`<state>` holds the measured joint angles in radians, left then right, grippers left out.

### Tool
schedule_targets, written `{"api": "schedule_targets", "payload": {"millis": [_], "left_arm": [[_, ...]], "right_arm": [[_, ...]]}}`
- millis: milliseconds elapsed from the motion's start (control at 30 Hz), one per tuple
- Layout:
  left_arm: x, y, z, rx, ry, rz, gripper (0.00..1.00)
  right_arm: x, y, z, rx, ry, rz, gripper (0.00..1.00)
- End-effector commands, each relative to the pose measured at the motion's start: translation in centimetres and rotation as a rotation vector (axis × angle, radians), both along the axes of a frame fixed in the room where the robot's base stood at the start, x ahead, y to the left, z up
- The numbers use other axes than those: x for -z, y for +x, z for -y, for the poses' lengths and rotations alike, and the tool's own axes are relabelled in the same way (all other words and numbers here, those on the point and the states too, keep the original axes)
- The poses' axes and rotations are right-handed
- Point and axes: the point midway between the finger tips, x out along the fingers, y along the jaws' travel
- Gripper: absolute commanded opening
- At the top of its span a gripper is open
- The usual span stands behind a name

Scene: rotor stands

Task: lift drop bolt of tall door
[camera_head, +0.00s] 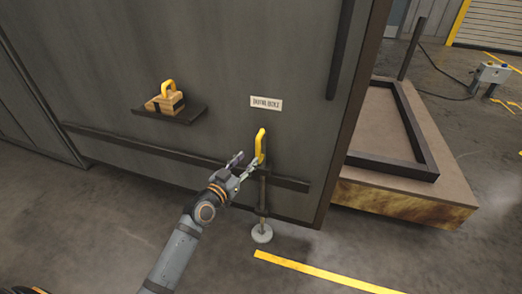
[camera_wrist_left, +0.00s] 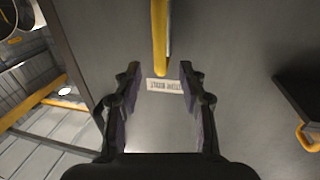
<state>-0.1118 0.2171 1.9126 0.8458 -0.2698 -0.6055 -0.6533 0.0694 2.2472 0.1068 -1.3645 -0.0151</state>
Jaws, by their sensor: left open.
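The tall grey door (camera_head: 220,60) fills the left and middle of the head view. The drop bolt is a dark upright rod (camera_head: 263,190) near the door's right edge, with a yellow handle (camera_head: 260,146) on top and a round pale foot (camera_head: 262,233) at the floor. My left gripper (camera_head: 246,162) is open beside the handle, at its lower left. In the left wrist view the yellow handle (camera_wrist_left: 160,40) stands ahead of the open, empty fingers (camera_wrist_left: 158,85), in line with the gap between them. I cannot tell whether they touch it. My right gripper is not in view.
A white label (camera_head: 266,103) is on the door above the bolt. A small shelf (camera_head: 185,112) on the door holds a wooden block with a yellow handle (camera_head: 168,90). A framed low platform (camera_head: 420,190) stands at the right. Yellow tape (camera_head: 320,272) marks the floor in front.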

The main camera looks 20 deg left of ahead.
Motion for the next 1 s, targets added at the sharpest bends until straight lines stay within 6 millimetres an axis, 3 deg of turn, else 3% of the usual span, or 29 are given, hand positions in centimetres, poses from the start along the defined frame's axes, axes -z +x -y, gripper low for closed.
{"api": "schedule_targets", "payload": {"millis": [200,333,500,733,1000], "left_arm": [[0.1,4.7,1.1,0.000,-0.004,0.002,0.41],[0.1,6.7,1.6,0.000,-0.003,0.000,0.41],[0.1,7.9,1.9,0.000,-0.001,0.000,0.41],[0.1,8.0,1.9,0.000,-0.001,-0.001,0.41],[0.1,7.9,1.9,0.000,-0.001,-0.001,0.07]], "right_arm": [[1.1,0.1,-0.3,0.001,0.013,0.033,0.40],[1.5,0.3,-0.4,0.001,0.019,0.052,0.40],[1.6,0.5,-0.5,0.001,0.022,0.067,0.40],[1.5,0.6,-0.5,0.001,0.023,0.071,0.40],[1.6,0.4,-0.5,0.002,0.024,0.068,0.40]]}}
